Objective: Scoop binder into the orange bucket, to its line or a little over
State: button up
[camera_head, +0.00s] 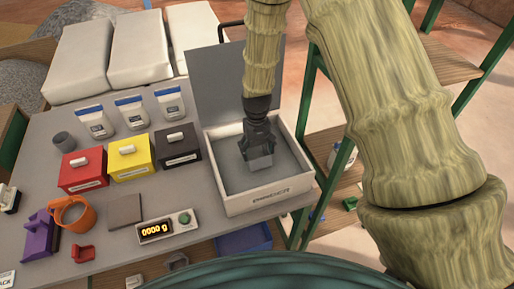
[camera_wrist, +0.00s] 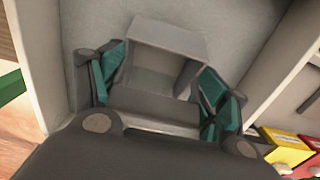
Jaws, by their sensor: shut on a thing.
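The orange bucket (camera_head: 75,213) stands at the left front of the table, and whether anything is inside it cannot be told. The white binder box (camera_head: 265,203) stands at the right with its lid up, and grey binder (camera_head: 235,175) covers its inside. My gripper (camera_head: 259,150) is inside the box, shut on a grey scoop (camera_head: 261,162). In the wrist view the scoop (camera_wrist: 165,45) sits between the teal finger pads, with its open hollow showing and no clear load in it. Grey binder (camera_wrist: 90,25) lies beyond it. Whether the scoop touches the binder is unclear.
A scale (camera_head: 168,229) reading 0000 g and a grey plate (camera_head: 124,210) lie between bucket and box. Red (camera_head: 83,170), yellow (camera_head: 130,157) and black (camera_head: 178,147) boxes stand behind. A purple object (camera_head: 38,235) is left of the bucket. The raised lid (camera_head: 215,80) stands behind the box.

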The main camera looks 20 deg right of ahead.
jog(key=shift+f, duration=0.65)
jog(key=w+b, duration=0.1)
jog(key=w+f+t+b, duration=0.1)
jog(key=w+b, duration=0.1)
jog(key=w+f+t+b, duration=0.1)
jog(key=w, duration=0.1)
jog(key=shift+a+f+b, duration=0.1)
jog(key=shift+f+b, duration=0.05)
jog(key=shift+b, duration=0.2)
jog(key=s+t+b, duration=0.1)
jog(key=b, duration=0.1)
jog(key=s+t+b, duration=0.1)
jog(key=t+b, duration=0.1)
jog(key=shift+s+f+b, duration=0.2)
jog(key=shift+f+b, duration=0.15)
jog(key=shift+f, duration=0.05)
jog(key=shift+s+r+t, duration=0.1)
jog(key=shift+r+t, duration=0.2)
jog(key=shift+r, duration=0.05)
jog(key=r+p, duration=0.3)
jog(key=r, duration=0.1)
jog(key=r+p, duration=0.3)
jog(key=r, duration=0.1)
jog(key=r+p, duration=0.3)
jog(key=r, duration=0.2)
jog(key=shift+s+p, duration=0.3)
jog(key=shift+s, duration=0.1)
notch_tip(320, 180, up, 6)
jog(key=s+p, duration=0.1)
jog(key=p, duration=0.3)
